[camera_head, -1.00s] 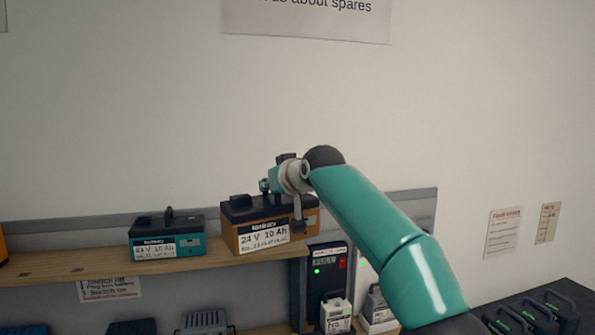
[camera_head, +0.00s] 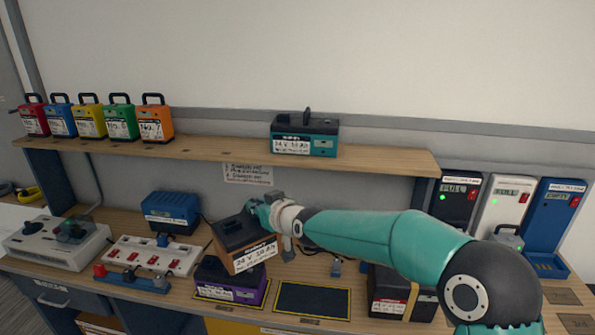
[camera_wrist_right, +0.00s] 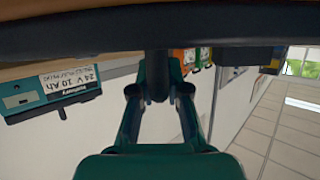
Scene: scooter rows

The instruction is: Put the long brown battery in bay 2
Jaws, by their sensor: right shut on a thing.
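The long brown battery (camera_head: 246,255), with a black top and a white "24 V 10 Ah" label, hangs tilted in my right gripper (camera_head: 268,216). The gripper is shut on its dark top handle, which shows between the fingers in the right wrist view (camera_wrist_right: 157,78). The battery is above the bench, behind and partly over a purple battery (camera_head: 230,283). A bare dark pad with a yellow border (camera_head: 312,300) lies right of the purple battery. I cannot read which place is bay 2. My left gripper is out of view.
A teal battery (camera_head: 305,140) stands on the wooden shelf (camera_head: 210,150). A black battery (camera_head: 392,292) stands right of the bare pad, partly behind my arm. Chargers (camera_head: 500,208) stand at the right.

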